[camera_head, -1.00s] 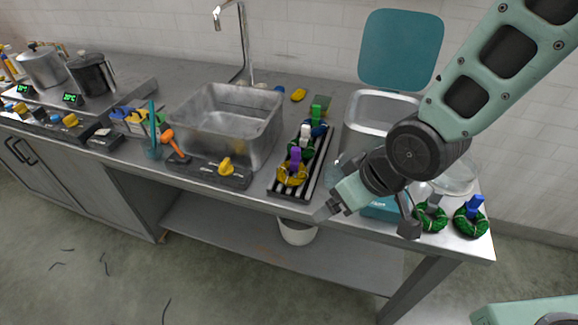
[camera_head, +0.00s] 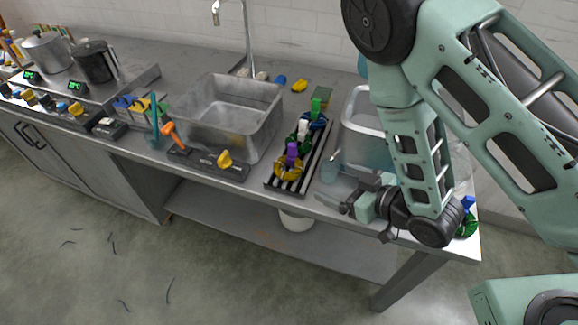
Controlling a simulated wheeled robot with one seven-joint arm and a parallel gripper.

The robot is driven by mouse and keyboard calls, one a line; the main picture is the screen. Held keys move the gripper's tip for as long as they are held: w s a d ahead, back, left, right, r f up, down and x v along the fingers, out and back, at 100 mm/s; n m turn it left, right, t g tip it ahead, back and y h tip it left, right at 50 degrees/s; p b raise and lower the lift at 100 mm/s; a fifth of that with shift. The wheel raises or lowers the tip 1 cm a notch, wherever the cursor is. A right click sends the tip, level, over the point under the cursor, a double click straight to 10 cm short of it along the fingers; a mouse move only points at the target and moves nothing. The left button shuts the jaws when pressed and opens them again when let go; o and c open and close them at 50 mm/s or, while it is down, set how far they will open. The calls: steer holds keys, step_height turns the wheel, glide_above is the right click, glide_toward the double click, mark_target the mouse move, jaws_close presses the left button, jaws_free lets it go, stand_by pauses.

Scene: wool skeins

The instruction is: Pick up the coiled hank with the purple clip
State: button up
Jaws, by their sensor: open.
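The coiled hank with the purple clip (camera_head: 292,153) is a yellow-brown ring of wool (camera_head: 289,169). It sits at the near end of the dark ribbed rack (camera_head: 270,182) on the steel counter, with the purple clip standing up on it. My gripper (camera_head: 335,203) is near the counter's front edge, right of the hank and apart from it. Its jaws are open and point left, with nothing between them.
On the same rack behind it are hanks with a white clip (camera_head: 303,130) and a green clip (camera_head: 315,106). A steel basin (camera_head: 262,140) stands left. A clear beaker (camera_head: 330,167) stands between rack and gripper. A blue-clipped green hank (camera_head: 467,222) is partly hidden by my arm.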

steer(key=shift+f+b+x, duration=0.3)
steer(key=shift+b+x, duration=2.05)
steer(key=shift+b, duration=1.55)
glide_toward(290, 165)
steer(key=x, duration=0.3)
steer(key=shift+w+a+r, duration=0.1)
steer(key=shift+a+r, duration=0.1)
steer(key=shift+a, duration=0.15)
steer(key=shift+d+f+p+x, duration=0.15)
steer(key=shift+p+x, duration=0.2)
steer(key=shift+x, duration=1)
steer(key=shift+d+f+p+x, duration=0.1)
steer(key=shift+p+x, duration=0.2)
steer(key=shift+x, duration=1)
steer(key=c, duration=0.8)
